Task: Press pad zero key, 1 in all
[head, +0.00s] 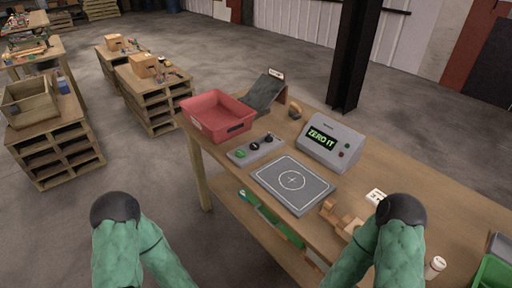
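A grey key pad (256,149) lies flat on the wooden table, with a green key (240,154) at its left end and darker round keys (255,146) to the right of it. I cannot read any label on the keys. Right of it is a grey console (332,143) whose lit display (321,138) reads "ZERO IT". My two green-sleeved arms show at the bottom, apart from the table items; no gripper fingers are visible on either.
A red bin (217,115) stands at the table's left end, with a dark sloped stand (265,92) behind it. Wooden blocks (341,218), a small white box (376,197) and a white bottle (434,267) are at front right. A dark column (354,55) rises behind the table.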

